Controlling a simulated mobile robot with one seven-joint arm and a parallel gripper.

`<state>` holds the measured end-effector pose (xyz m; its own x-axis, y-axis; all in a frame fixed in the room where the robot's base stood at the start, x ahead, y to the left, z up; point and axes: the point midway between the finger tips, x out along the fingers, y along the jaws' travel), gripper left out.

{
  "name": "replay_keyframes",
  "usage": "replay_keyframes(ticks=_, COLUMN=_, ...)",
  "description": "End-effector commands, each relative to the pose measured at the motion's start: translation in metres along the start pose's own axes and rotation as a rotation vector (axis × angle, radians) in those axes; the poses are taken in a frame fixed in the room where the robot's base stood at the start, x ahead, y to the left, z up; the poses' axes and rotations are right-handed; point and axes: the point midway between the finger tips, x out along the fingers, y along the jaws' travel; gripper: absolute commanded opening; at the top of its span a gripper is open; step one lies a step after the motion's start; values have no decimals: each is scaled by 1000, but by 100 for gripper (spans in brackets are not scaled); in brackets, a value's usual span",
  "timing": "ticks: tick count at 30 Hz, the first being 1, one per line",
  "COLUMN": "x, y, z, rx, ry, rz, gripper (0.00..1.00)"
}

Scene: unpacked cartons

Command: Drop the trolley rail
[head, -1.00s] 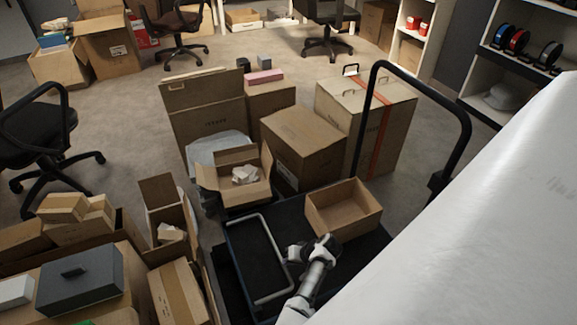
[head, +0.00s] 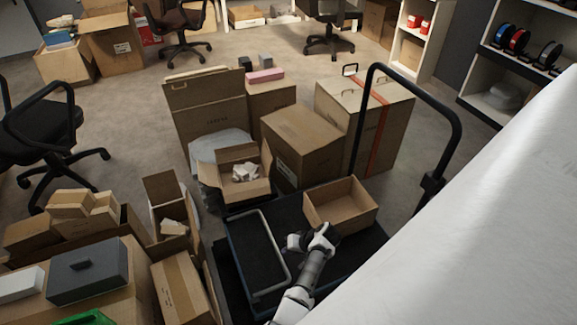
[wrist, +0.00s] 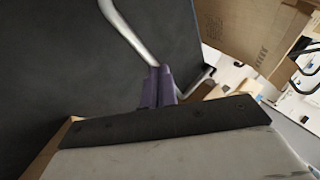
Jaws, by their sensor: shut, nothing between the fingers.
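The trolley rail, a pale grey bent bar (head: 269,237), runs along a blue-edged dark deck in the head view. It crosses the upper middle of the wrist view (wrist: 128,32). My gripper (head: 308,236) is just right of the rail in the head view, beside the open carton. In the wrist view its purple fingers (wrist: 159,87) are together with nothing between them. The bar passes behind the fingertips there, and I cannot tell whether they touch it. The deck's dark surface (wrist: 70,60) fills the left of the wrist view.
An open empty carton (head: 342,222) sits close on the right of my gripper. A tall black handle (head: 410,82) rises behind it. A carton with white packing (head: 265,188) stands beyond the rail. More cartons crowd the left, with a grey lidded box (head: 88,272).

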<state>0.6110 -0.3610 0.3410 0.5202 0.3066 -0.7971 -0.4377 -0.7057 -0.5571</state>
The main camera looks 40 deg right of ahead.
Motion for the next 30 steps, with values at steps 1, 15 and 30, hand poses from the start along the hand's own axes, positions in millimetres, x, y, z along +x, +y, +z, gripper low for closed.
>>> replay_keyframes(ticks=1, x=-11, y=10, z=-1, rx=7, ry=7, rz=2, gripper=0)
replay_keyframes(ticks=15, x=-73, y=38, z=-7, rx=2, ry=8, rz=2, gripper=0)
replay_keyframes(ticks=30, x=-75, y=38, z=-7, rx=2, ry=8, rz=1, gripper=0)
